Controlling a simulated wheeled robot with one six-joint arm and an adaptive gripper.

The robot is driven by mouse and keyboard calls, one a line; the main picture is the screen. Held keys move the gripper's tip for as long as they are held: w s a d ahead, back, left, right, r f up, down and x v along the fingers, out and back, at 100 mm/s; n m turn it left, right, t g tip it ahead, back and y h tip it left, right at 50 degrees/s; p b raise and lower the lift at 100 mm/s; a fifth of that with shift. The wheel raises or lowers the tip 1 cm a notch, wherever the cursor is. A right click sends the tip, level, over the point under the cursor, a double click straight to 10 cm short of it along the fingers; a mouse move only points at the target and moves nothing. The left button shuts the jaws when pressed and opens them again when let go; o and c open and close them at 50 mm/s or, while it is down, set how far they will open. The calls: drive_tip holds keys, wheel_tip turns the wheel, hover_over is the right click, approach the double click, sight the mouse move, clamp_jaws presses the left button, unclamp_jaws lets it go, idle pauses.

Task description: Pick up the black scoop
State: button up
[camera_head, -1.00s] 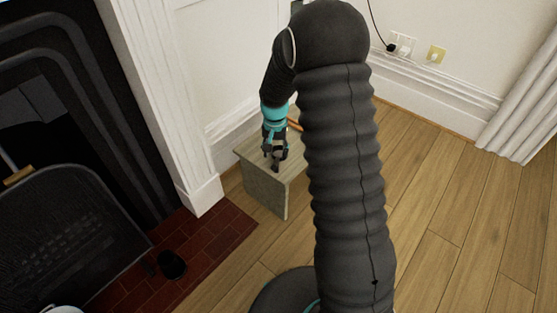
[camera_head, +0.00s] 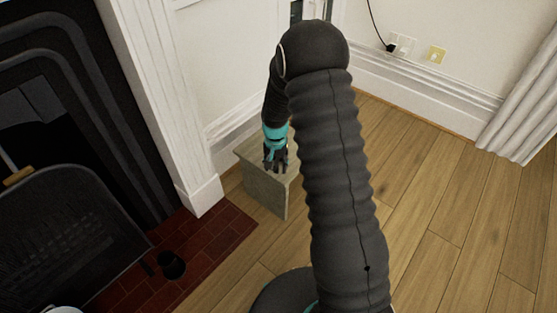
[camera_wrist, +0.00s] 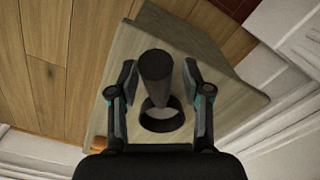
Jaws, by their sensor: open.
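The black scoop (camera_wrist: 155,68) appears in the wrist view as a dark, thick stem rising toward the camera, with a dark ring-shaped part (camera_wrist: 162,124) beside its lower end. It is over the top of a small wooden stool (camera_wrist: 97,118). My gripper (camera_wrist: 159,76) is open, one finger on each side of the stem. Gaps show between the stem and both fingers. In the head view my gripper (camera_head: 275,160) is low at the stool (camera_head: 265,190), and the scoop cannot be made out behind it.
The white fireplace surround (camera_head: 203,190) stands close to the stool. Another black object (camera_head: 172,265) sits on the red brick hearth (camera_head: 215,240). Wooden floor (camera_head: 450,200) is clear on the right.

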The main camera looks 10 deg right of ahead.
clamp_jaws()
drive_tip(key=shift+r, duration=0.1)
